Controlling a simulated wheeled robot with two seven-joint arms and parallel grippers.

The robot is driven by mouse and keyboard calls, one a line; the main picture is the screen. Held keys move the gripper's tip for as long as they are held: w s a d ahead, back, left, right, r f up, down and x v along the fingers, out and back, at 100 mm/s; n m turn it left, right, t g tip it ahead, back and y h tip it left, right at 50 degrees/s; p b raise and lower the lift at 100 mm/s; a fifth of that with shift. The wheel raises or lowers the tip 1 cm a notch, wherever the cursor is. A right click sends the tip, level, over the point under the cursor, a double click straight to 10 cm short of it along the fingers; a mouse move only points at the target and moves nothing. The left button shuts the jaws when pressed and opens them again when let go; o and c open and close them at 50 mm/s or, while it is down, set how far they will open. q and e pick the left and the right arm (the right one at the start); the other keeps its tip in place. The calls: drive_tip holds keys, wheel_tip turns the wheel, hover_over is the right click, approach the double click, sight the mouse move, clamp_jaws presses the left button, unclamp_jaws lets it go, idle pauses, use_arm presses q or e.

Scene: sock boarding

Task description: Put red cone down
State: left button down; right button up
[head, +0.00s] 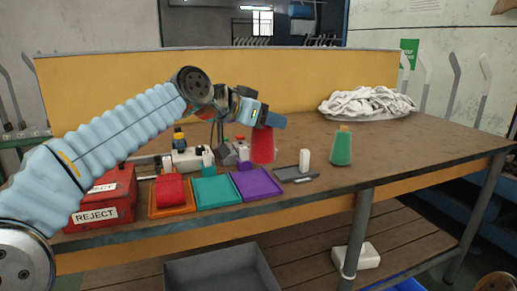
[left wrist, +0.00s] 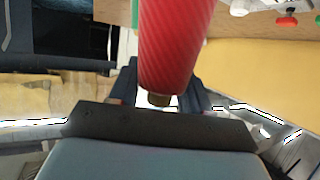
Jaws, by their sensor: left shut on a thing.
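The red cone (head: 263,147) is in my left gripper (head: 268,119) in the head view, over the back part of the table behind the purple tray. The gripper is shut on the cone near its narrow top. In the left wrist view the red cone (left wrist: 176,45) fills the upper middle, between the dark fingers of my left gripper (left wrist: 160,95). Whether the cone's base touches the table I cannot tell. My right gripper is not in view.
A green cone (head: 341,148) stands upright on the right. Orange (head: 155,203), teal (head: 217,192) and purple (head: 258,184) trays line the front edge, beside a red reject box (head: 104,202). A grey tray (head: 292,173) and white cloth pile (head: 366,103) are also there.

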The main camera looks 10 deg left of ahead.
use_arm(q)
drive_tip(key=a+f, duration=0.1)
drive_tip(key=w+f, duration=0.1)
drive_tip(key=shift+w+a+f, duration=0.2)
drive_tip(key=shift+a+f, duration=0.2)
drive_tip(key=shift+w+a+f+b, duration=0.15)
drive_tip(key=shift+f+b, duration=0.2)
drive_tip(key=shift+f, duration=0.65)
drive_tip(key=shift+w+a+f+b, duration=0.1)
drive_tip(key=shift+f+b, duration=0.25)
drive_tip(key=shift+f, duration=0.6)
drive_tip(key=shift+f, duration=0.15)
drive_tip(key=c, duration=0.5)
unclamp_jaws()
drive_tip(key=v, duration=1.2)
drive_tip(key=shift+b, duration=0.45)
